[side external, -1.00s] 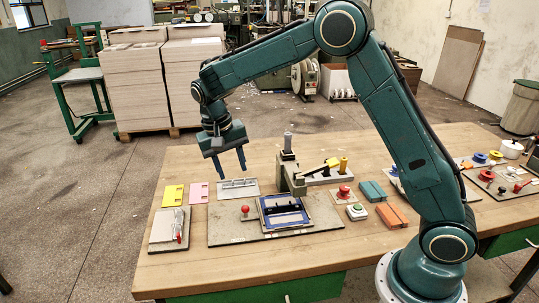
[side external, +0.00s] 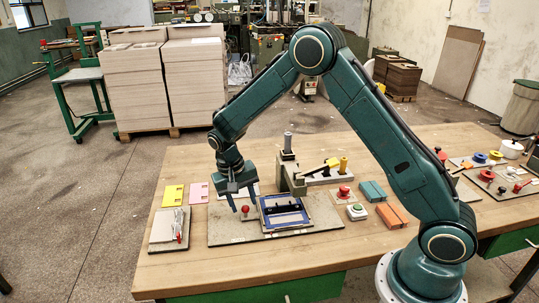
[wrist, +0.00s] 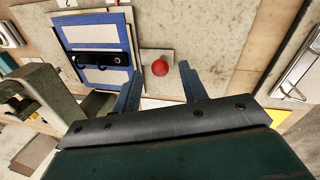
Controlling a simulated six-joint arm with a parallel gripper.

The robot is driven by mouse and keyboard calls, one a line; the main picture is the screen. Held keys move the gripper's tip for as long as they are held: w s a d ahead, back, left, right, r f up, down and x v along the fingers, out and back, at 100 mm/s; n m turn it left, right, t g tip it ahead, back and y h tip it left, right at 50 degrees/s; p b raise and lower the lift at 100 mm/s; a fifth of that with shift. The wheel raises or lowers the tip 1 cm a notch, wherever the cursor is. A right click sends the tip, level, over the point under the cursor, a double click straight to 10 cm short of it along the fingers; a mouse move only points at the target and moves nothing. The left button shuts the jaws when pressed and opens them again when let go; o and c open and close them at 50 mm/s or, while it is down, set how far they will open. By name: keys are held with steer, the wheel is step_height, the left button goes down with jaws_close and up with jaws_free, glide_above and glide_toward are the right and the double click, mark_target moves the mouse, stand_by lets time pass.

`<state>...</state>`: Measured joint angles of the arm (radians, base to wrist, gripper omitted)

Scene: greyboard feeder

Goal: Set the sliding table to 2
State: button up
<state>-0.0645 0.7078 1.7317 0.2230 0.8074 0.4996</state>
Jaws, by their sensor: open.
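The sliding table (side external: 284,212) is a flat plate with a blue frame and a black handle-like bar, lying on a grey baseboard (side external: 240,235). It also shows in the wrist view (wrist: 98,82). A red ball knob (side external: 245,209) stands at its left on a small plate; in the wrist view the knob (wrist: 159,68) appears between my fingertips. My gripper (side external: 243,200) is open, points down and is close to the knob. Whether the fingers are level with it I cannot tell. A mark like a 2 shows at the wrist view's top edge, partly cut off.
A grey post fixture (side external: 290,175) stands just behind the table plate.

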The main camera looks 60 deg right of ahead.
mark_target(276, 207)
steer(key=shift+s+d+f, duration=0.15)
steer(key=shift+f, duration=0.65)
jaws_close()
steer(key=shift+s+d, duration=3)
steer(key=shift+d, duration=0.05)
jaws_free()
